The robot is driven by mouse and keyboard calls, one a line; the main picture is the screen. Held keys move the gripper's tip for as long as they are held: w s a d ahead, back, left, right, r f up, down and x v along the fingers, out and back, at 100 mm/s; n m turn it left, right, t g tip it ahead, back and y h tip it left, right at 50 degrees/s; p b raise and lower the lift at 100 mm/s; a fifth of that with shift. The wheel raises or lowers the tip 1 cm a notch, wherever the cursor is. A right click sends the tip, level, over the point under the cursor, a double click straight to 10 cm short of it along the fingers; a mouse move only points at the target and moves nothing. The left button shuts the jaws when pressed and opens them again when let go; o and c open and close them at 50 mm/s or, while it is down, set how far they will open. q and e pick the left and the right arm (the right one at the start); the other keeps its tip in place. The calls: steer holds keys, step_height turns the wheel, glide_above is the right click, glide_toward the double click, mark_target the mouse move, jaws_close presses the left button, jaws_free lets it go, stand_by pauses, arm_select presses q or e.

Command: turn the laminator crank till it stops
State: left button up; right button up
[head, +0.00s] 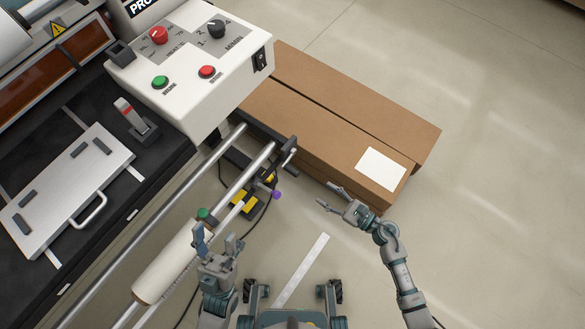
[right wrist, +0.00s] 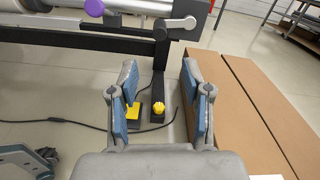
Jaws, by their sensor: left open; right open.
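The laminator (head: 215,95) stands at the upper left in the head view. A small grey crank handle (head: 289,157) sits at the right end of its roller bars; it also shows at the top of the right wrist view (right wrist: 174,29). My left gripper (head: 217,240) is open beside the white roll (head: 172,262).
A long cardboard box (head: 320,125) lies right of the crank, close to my right gripper. Yellow foot pedals (head: 243,202) and a black cable (right wrist: 70,125) are on the floor below. The floor at the right (head: 500,200) is clear.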

mark_target(298, 175)
steer(key=b+x, duration=0.1)
steer(key=x, duration=1.3)
steer(key=shift+f, duration=0.15)
jaws_close()
